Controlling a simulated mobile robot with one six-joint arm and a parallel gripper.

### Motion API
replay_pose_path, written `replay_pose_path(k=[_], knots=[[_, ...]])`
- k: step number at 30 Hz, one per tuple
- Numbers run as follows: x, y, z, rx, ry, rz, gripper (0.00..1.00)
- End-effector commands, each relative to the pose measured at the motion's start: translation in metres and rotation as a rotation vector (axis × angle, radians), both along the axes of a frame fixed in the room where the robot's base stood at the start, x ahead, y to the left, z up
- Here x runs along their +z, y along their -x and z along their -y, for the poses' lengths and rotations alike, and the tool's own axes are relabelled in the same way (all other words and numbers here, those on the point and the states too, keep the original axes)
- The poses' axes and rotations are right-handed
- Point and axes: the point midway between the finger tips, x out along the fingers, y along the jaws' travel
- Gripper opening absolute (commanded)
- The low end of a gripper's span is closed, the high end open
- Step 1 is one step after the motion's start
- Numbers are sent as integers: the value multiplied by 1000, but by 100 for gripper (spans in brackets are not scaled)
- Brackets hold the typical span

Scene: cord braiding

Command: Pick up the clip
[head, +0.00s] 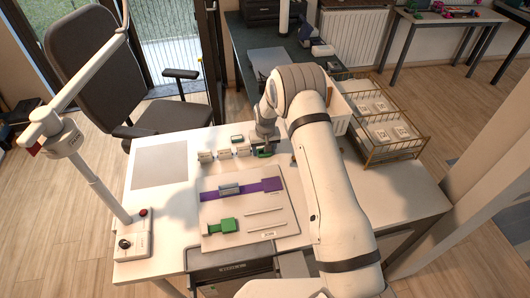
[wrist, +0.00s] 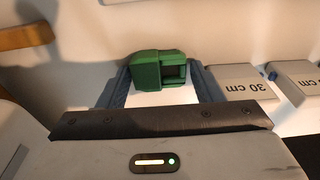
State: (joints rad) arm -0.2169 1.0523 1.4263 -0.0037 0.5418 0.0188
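A green clip (wrist: 158,72) shows in the wrist view between the two grey fingers of my gripper (wrist: 161,78). The fingers are spread. The clip lies close to the left finger, and a narrow gap shows at the right finger. I cannot tell whether the left finger touches it. In the head view the clip (head: 265,154) is at the back of the white table, partly hidden under my gripper (head: 264,146). Another green clip-like piece (head: 224,226) lies on the board at the front left.
Labelled grey blocks (wrist: 240,82) stand right of the clip in the wrist view; one reads 30 cm. The board (head: 275,193) carries a purple strip (head: 258,186).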

Motion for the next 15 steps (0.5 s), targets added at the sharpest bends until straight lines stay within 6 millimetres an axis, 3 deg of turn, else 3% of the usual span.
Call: replay_pose_path(k=[10, 15], knots=[[0, 0, 1, -1, 0, 0, 31], [0, 0, 1, -1, 0, 0, 30]])
